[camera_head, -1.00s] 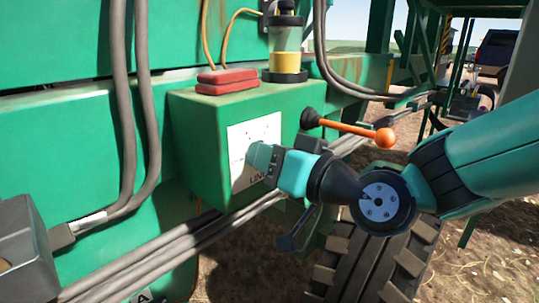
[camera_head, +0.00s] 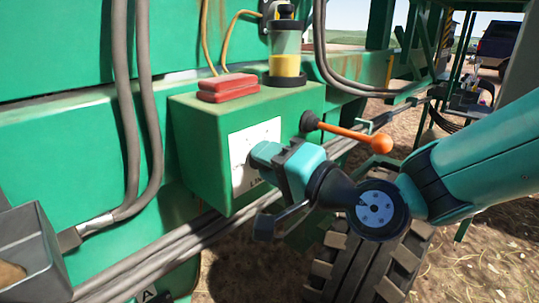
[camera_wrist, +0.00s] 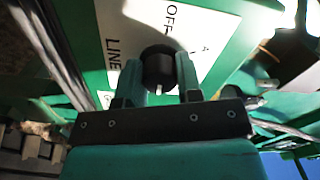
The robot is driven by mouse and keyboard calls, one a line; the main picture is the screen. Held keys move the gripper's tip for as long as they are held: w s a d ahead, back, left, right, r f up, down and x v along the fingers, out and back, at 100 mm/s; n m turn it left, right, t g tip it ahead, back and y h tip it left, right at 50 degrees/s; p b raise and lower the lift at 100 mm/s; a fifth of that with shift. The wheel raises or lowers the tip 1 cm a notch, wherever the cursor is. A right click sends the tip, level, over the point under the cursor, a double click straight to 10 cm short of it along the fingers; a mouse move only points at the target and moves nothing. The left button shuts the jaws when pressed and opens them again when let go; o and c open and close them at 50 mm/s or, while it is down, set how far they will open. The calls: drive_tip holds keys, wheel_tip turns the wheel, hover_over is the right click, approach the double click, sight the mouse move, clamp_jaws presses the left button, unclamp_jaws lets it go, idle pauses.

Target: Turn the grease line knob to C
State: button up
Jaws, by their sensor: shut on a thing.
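The grease line knob (camera_wrist: 158,66) is a round black knob on a white label plate (camera_wrist: 205,22) in the wrist view. The lettering "OFF", "LINE" and an "A" shows around it. My gripper (camera_wrist: 159,82) has one teal finger on each side of the knob and is shut on it. In the head view my gripper (camera_head: 262,158) reaches the white plate (camera_head: 262,132) on the front of a green box (camera_head: 198,135) and hides the knob and most of the lettering. Which mark the knob points to cannot be told.
An orange lever with a ball end (camera_head: 350,133) sticks out just above my gripper. A red block (camera_head: 228,88) and a clear reservoir with yellow grease (camera_head: 285,62) stand on the box. Grey pipes (camera_head: 150,262) run below, and a tyre (camera_head: 365,265) is under my arm.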

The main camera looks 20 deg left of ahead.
drive_tip(key=shift+m, duration=0.7)
drive_tip(key=o, duration=0.9)
drive_tip(key=shift+o, duration=0.2)
drive_tip(key=b+v, duration=0.9)
drive_tip(key=v, duration=0.8)
drive_tip(key=shift+d, duration=0.25)
